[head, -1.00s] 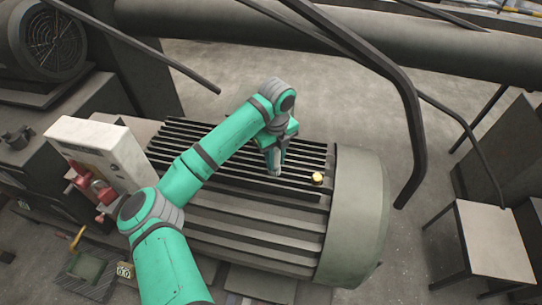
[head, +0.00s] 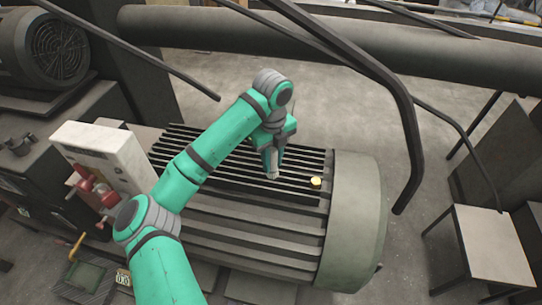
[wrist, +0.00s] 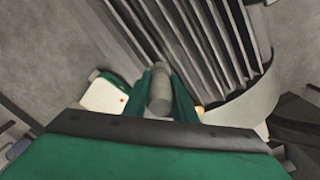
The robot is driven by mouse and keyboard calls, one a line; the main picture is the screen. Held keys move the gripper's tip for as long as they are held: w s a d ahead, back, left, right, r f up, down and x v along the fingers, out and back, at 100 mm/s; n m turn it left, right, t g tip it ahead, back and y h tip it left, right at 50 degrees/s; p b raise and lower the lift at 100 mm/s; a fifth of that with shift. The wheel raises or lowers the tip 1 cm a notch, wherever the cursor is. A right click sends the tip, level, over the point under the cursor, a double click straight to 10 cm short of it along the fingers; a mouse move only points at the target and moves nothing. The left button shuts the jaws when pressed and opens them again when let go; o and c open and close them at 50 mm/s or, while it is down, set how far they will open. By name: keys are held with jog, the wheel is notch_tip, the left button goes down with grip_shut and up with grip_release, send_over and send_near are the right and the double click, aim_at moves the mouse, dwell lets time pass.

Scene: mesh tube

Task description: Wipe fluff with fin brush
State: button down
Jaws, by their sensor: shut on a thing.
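My gripper (head: 273,160) is over the dark finned top (head: 210,160) of the big grey motor, left of a small yellow cap. It points down and is shut on a grey cylindrical piece, seemingly the fin brush (wrist: 160,92), which stands between the two green fingers in the wrist view. The brush's lower end is hard to make out, and I cannot tell if it touches the fins. The fins (wrist: 205,45) run away from the gripper in the wrist view. I cannot make out any fluff on them.
The yellow cap (head: 315,183) sits on the fins close to my gripper. A white box (head: 100,150) with red fittings stands left of the motor. A bent dark pipe (head: 395,95) passes above on the right. A small table (head: 490,245) stands at far right.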

jog(key=shift+r, duration=1.05)
jog(key=shift+w, duration=0.2)
